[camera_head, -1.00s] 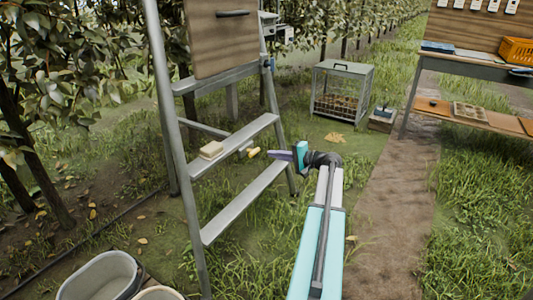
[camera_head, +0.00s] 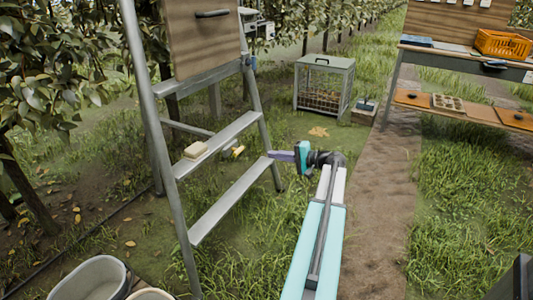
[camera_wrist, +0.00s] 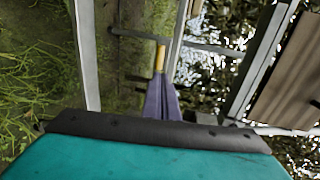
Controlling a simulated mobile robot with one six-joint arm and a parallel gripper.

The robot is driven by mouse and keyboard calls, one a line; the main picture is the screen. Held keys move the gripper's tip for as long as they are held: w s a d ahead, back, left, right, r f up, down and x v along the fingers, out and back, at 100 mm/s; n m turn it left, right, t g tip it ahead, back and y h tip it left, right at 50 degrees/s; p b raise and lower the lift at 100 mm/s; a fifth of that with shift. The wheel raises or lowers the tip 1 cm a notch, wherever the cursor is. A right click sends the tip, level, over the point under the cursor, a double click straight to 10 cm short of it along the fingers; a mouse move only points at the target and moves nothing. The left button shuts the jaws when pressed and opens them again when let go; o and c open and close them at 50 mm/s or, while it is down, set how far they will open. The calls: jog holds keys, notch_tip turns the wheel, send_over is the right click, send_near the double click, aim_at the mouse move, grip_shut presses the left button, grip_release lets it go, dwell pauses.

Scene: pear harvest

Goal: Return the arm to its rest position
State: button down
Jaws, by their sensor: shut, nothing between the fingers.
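My gripper (camera_head: 270,155) is at the end of my outstretched arm, in the middle of the head view. Its purple fingers are together and empty, pointing left toward the ladder (camera_head: 215,215). In the wrist view the shut fingers (camera_wrist: 161,80) show in the middle. A small yellow-handled item (camera_head: 238,151) is at the ladder's upper step, left of the fingertips. It also shows in the wrist view (camera_wrist: 160,58), lined up just beyond the tips; I cannot tell the exact gap.
A pale block (camera_head: 195,150) lies on the ladder step. Grey tubs (camera_head: 92,280) stand at lower left. A wire cage (camera_head: 324,84) stands behind on the grass. A workbench with an orange crate (camera_head: 503,43) is at upper right. Open grass and a dirt path lie right of my arm.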

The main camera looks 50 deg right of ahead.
jog(key=w+a+f+n+g+y+p, duration=0.15)
jog(key=a+f+g+p, duration=0.35)
jog(key=a, duration=0.8)
jog(key=w+a+f+n+g+y+p, duration=0.1)
jog(key=w+a+f+n+g+p, duration=0.15)
jog(key=a+f, duration=0.7)
jog(key=w+a+f+n+g+y+p, duration=0.1)
jog(key=w+a+f+g+y+p, duration=0.2)
jog(key=a, duration=1.3)
jog(key=s+a+f+n+g+h+p, duration=0.2)
jog(key=s+a+f+n+g+p, duration=0.15)
jog(key=s+a, duration=0.45)
jog(key=s+a+f+n+g+h+p, duration=0.1)
jog(key=s+a+f+n+g+p, duration=0.15)
jog(key=s+a+p, duration=0.5)
jog(key=s+a+r+n+g+h+p, duration=0.1)
jog(key=s+a+n+g+h+p, duration=0.1)
jog(key=s, duration=0.5)
jog(key=s+a+r+n+g+h+p, duration=0.1)
jog(key=s+a+n+g+h+p, duration=0.1)
jog(key=s, duration=0.5)
jog(key=shift+s+a+r+n+h+p, duration=0.2)
jog(key=shift+a+r+n+h+p, duration=0.3)
jog(key=shift+a, duration=0.9)
jog(key=shift+f+g, duration=0.15)
jog(key=shift+g, duration=0.1)
